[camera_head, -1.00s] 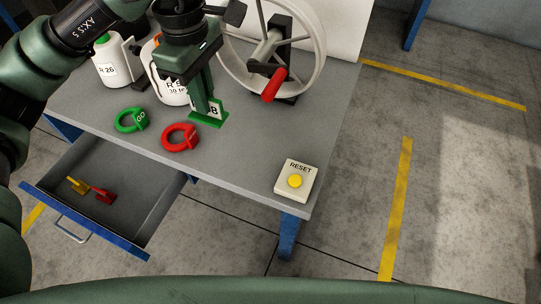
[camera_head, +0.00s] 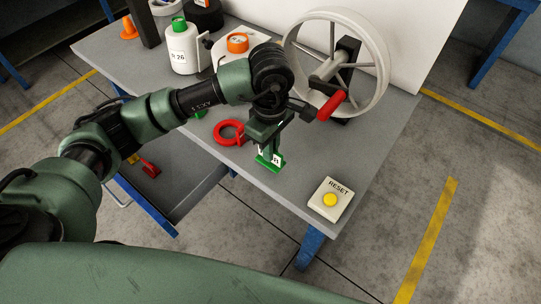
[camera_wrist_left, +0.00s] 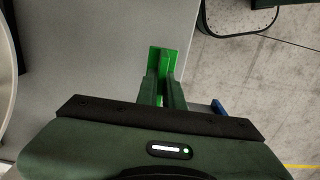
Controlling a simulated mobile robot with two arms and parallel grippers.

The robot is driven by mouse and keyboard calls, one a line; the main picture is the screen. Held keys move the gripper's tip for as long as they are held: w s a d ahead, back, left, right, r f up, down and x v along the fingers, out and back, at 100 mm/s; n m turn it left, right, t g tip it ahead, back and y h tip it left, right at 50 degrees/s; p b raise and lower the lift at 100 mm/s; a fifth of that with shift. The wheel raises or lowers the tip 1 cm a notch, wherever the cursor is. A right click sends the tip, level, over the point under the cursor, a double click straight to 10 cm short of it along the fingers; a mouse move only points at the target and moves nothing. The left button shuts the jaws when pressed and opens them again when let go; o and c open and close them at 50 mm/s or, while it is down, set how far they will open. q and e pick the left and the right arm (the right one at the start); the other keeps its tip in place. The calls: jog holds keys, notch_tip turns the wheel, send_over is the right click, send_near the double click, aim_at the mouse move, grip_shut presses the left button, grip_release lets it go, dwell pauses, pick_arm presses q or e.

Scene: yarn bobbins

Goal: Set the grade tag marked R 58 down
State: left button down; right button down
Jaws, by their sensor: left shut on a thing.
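My left gripper (camera_head: 268,150) is shut on a green tag (camera_head: 276,166) near the front edge of the grey table. The tag has a white face with dark print, mostly covered by the fingers, so I cannot read the full marking. In the left wrist view the green tag (camera_wrist_left: 155,57) shows between and beyond the fingers (camera_wrist_left: 164,85), close to the table edge. I cannot tell whether it touches the tabletop. My right gripper is not in view.
A red ring (camera_head: 227,133) lies left of the tag. A RESET box (camera_head: 328,187) with a yellow button stands to its right. A large handwheel (camera_head: 381,62) and white bobbins (camera_head: 182,55) stand behind. An open drawer (camera_head: 192,200) below holds a red piece (camera_head: 150,170).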

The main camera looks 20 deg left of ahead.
pick_arm(q)
notch_tip(320, 180, down, 4)
jog(key=shift+r+p, duration=0.2)
jog(key=shift+p, duration=0.15)
jog(key=shift+f, duration=0.15)
jog(key=shift+f, duration=0.1)
jog(key=shift+f, duration=0.1)
jog(key=c, duration=1.5)
grip_release()
jog(key=shift+c, duration=0.2)
